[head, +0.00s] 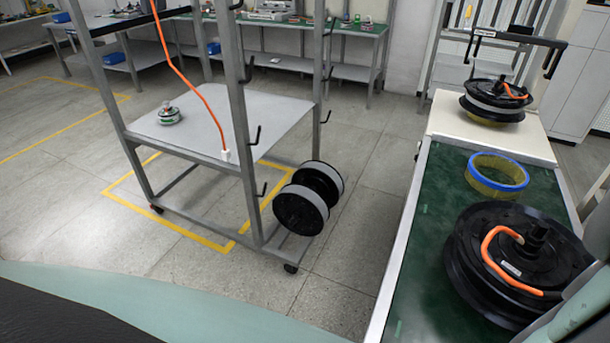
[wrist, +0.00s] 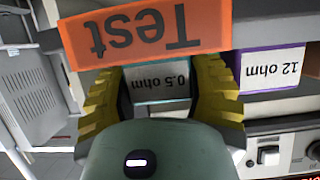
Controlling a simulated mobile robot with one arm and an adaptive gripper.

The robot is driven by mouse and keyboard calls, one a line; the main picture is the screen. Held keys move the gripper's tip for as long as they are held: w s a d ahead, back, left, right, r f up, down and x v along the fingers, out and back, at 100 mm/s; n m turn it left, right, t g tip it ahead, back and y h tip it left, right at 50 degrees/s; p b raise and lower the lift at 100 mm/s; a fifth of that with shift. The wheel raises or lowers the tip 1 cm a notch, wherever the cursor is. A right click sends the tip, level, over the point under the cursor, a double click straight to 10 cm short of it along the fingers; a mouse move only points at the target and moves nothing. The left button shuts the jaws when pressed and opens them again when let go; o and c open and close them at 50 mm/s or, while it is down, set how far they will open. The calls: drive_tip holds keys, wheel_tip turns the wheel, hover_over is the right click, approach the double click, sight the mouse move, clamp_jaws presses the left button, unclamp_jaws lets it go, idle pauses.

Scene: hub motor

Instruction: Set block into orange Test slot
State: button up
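In the wrist view, the picture is upside down. A block labelled "0.5 ohm" (wrist: 160,82) has a pale label face and sits between the two yellow fingers of my gripper (wrist: 160,88). The fingers lie close against both its sides and appear shut on it. The orange Test sign (wrist: 145,32) spans just above the block in the picture and covers the fingertips and part of the block. The slot itself is hidden, so I cannot tell how deep the block sits. My gripper, the block and the sign are not seen in the head view.
A purple-edged block labelled "12 ohm" (wrist: 270,70) stands right of my gripper. A grey panel with a switch (wrist: 268,156) lies below it. In the head view, a wheeled grey rack (head: 245,130) and a green-topped bench with hub motors (head: 425,230) flank clear floor.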

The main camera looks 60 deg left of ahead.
drive_tip(key=shift+o, duration=1.2)
drive_tip(key=shift+r, duration=0.2)
drive_tip(key=shift+s+a+r, duration=0.2)
drive_tip(key=shift+s+a, duration=0.05)
drive_tip(key=shift+a, duration=0.4)
drive_tip(key=b+v, duration=0.1)
drive_tip(key=v, duration=0.9)
drive_tip(key=shift+a+r, duration=0.15)
drive_tip(key=shift+a, duration=0.05)
